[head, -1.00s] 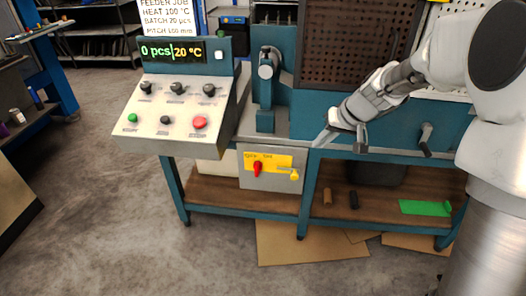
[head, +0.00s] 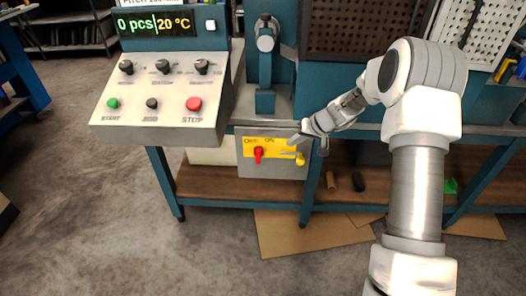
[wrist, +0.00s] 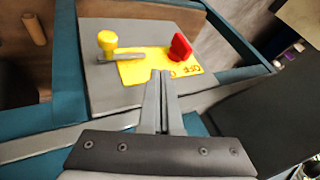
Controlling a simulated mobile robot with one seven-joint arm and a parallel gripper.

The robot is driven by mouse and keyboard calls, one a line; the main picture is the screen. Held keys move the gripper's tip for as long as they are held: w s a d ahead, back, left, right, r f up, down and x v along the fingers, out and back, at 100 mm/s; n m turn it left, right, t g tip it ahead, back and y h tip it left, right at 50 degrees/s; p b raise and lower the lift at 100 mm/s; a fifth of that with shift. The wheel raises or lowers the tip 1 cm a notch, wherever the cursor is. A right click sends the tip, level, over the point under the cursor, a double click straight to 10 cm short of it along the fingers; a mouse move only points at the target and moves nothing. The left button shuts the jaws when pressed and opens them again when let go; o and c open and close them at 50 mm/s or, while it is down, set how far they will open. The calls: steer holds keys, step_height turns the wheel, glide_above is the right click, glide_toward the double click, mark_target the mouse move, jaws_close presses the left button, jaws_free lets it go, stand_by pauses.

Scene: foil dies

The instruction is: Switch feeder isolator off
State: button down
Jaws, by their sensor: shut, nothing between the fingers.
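The feeder isolator is a grey box (head: 272,172) under the control panel, with a yellow plate (head: 280,146) marked OFF and ON. Its red handle (head: 258,155) is at the plate's left, under the OFF lettering; I cannot tell its exact setting. A yellow knob (head: 299,158) with a grey pin is at the right. In the wrist view the red handle (wrist: 181,46) is right of the fingertips and the yellow knob (wrist: 107,41) is left. My gripper (head: 297,139) is shut and empty, at the box's upper right; the wrist view shows its fingers (wrist: 160,78) over the plate's near edge. Contact is unclear.
The sloped control panel (head: 148,98) with green, black and red buttons overhangs left of the isolator. A teal bench leg (head: 311,185) stands just right of the box. Small cylinders (head: 331,181) lie on the shelf. Cardboard (head: 300,232) lies on the floor in front.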

mark_target(258, 155)
steer(key=shift+f, duration=0.1)
steer(key=shift+w+a+f+b, duration=0.55)
steer(key=shift+w+a+f, duration=0.1)
steer(key=shift+a+f, duration=0.75)
steer(key=shift+w+a+f+b, duration=0.6)
steer(key=shift+w+a+f, duration=0.1)
steer(key=shift+a+f, duration=0.65)
steer(key=shift+w+a+f+b, duration=0.6)
steer(key=shift+a+f, duration=0.6)
steer(key=shift+a, duration=0.35)
steer(key=shift+r+p, duration=0.15)
steer(key=shift+p, duration=0.3)
